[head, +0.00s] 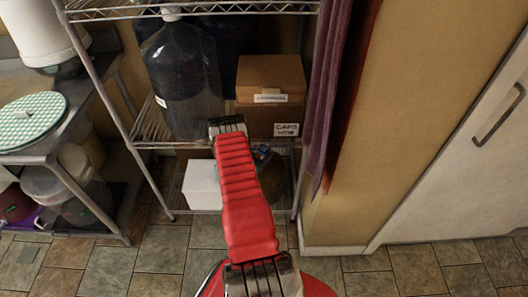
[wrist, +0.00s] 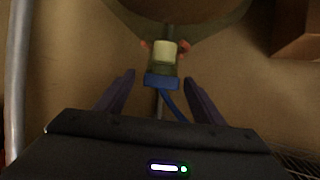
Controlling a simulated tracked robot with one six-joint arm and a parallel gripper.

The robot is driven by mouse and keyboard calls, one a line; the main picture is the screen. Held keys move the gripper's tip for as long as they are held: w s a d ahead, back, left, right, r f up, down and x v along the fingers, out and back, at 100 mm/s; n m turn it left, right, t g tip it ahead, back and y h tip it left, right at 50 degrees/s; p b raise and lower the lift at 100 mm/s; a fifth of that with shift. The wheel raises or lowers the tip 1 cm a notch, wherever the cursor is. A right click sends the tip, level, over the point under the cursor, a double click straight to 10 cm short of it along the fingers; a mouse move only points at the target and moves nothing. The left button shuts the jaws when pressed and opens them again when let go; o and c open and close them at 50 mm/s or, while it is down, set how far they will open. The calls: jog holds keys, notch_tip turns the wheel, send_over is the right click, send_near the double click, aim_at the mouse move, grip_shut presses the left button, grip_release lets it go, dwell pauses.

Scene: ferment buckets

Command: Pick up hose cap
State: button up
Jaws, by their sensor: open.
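In the wrist view a pale, off-white cap-like piece (wrist: 165,52) sits at the upper middle. A blue collar (wrist: 161,82) lies just below it, with a thin blue strand trailing down to the right. I cannot tell for sure which of these is the hose cap. My gripper (wrist: 159,78) is open, with its two dark fingers on either side of the blue collar and a gap to each. The pale piece is just beyond the fingertips. In the head view my red arm reaches toward the shelf rack and hides the gripper and most of this spot.
In the head view a wire rack (head: 160,143) holds a large clear jug (head: 182,85) and a brown box (head: 270,75). A white box (head: 203,185) sits low beside my arm. A purple cloth (head: 325,90) hangs at the right. The tiled floor in front is clear.

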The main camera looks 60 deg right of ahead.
jog(key=shift+d+f, duration=0.25)
jog(key=shift+d, duration=0.3)
jog(key=shift+c, duration=0.3)
jog(key=c, duration=1.1)
jog(key=shift+r, duration=0.15)
jog(key=shift+c, duration=0.2)
jog(key=shift+r, duration=0.45)
jog(key=shift+a+r, duration=0.25)
jog(key=shift+r, duration=1)
jog(key=a, duration=1.7)
jog(key=shift+w+a, duration=0.25)
jog(key=shift+w, duration=0.2)
send_near(262, 152)
jog(key=shift+w+d+f, duration=0.1)
jog(key=shift+d+f, duration=0.1)
jog(key=shift+f, duration=0.25)
jog(key=shift+d+f, duration=0.25)
jog(key=shift+f, duration=0.2)
dwell(0.6)
